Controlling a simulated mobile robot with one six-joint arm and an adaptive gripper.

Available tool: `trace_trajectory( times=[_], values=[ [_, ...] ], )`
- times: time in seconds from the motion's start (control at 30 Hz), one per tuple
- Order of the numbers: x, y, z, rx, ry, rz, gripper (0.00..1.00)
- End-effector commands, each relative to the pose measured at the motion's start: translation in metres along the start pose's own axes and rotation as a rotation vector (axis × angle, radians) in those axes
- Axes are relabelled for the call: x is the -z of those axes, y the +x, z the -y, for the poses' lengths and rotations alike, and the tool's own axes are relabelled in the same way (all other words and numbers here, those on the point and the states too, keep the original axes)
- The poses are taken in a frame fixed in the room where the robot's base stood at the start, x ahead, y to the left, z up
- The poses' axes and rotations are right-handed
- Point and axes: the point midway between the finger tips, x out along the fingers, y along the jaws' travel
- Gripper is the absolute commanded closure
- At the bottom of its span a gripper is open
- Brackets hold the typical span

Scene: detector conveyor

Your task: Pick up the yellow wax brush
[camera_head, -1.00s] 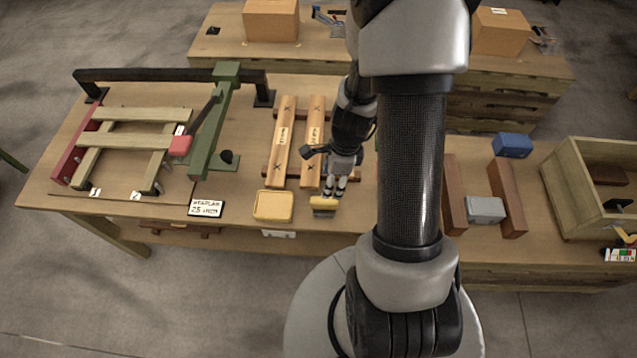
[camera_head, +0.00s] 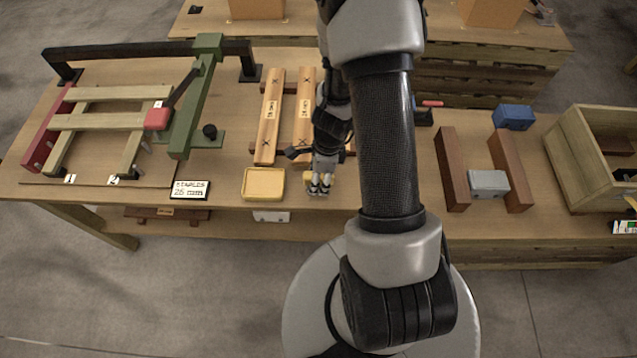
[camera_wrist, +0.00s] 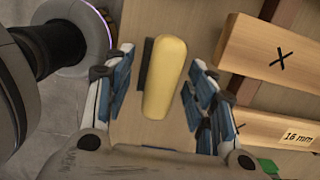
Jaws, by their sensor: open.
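The yellow wax brush (camera_wrist: 165,78) lies on the wooden table in the wrist view, with a dark bristle strip along its left side. My gripper (camera_wrist: 157,90) is open above it, with one blue-padded finger on each side of the brush and gaps between. In the head view, my gripper (camera_head: 320,188) points down near the table's front edge. It hides most of the brush there; only a small yellow bit (camera_head: 307,177) shows at its left.
A yellow tray (camera_head: 263,184) stands just left of my gripper. Two marked wooden bars (camera_head: 268,115) lie behind it. A staple label (camera_head: 190,189), a green clamp frame (camera_head: 190,125) and a slatted frame are further left. Brown blocks (camera_head: 453,170) stand to the right.

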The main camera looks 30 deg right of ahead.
Motion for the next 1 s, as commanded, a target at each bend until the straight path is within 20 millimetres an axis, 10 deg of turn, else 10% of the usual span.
trace_trajectory(
  times=[0.23, 0.53, 1.0],
  values=[
    [-0.001, 0.040, 0.001, -0.002, -0.001, 0.000, 0.49],
    [-0.002, 0.041, 0.002, 0.000, -0.001, 0.000, 0.49],
    [-0.002, 0.041, 0.001, 0.000, -0.001, 0.000, 0.80]
  ],
)
